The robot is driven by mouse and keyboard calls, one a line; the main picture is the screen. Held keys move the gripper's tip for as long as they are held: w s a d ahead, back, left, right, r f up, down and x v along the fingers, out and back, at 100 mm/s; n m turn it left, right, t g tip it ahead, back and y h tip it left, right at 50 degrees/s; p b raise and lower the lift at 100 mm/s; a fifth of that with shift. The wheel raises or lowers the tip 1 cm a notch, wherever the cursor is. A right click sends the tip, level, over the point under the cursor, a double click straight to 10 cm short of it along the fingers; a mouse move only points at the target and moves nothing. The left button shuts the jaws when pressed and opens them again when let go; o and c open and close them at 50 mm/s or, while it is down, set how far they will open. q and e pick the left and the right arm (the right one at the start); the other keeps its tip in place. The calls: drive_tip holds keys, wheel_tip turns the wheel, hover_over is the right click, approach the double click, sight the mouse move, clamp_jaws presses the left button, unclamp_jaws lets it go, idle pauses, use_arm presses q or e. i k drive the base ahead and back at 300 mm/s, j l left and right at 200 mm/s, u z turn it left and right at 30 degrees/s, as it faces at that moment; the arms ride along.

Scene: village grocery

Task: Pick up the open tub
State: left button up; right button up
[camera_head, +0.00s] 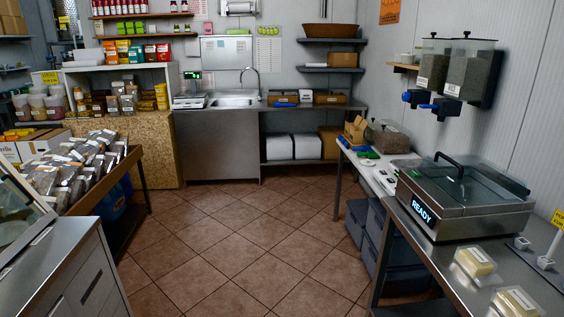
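Two small clear tubs with pale yellow contents are on the steel counter at the lower right. One tub (475,263) stands near the front of the machine. The other tub (517,301) is nearer to me and is cut by the bottom edge. I cannot tell from this view which of them is open. Several round tubs (38,105) stand on a shelf at the far left, too small to tell whether any is open. Neither of my grippers is in view.
A machine (465,200) with a dark clear lid and a "READY" display sits on the right steel counter (408,228). Small metal blocks (522,243) and a yellow sign stand beside it. Bagged goods fill a left table (75,170). The tiled floor (225,235) between is clear.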

sight(397, 58)
drive_tip(key=i, duration=2.65)
drive_tip(key=i+j+z, duration=0.15)
drive_tip(key=i, duration=0.5)
drive_tip(key=i+j, duration=0.15)
drive_tip(key=i, duration=0.5)
drive_tip(key=i+z, duration=0.8)
drive_tip(key=i+j+z, duration=0.75)
drive_tip(key=i+l, duration=0.05)
drive_tip(key=l, duration=0.05)
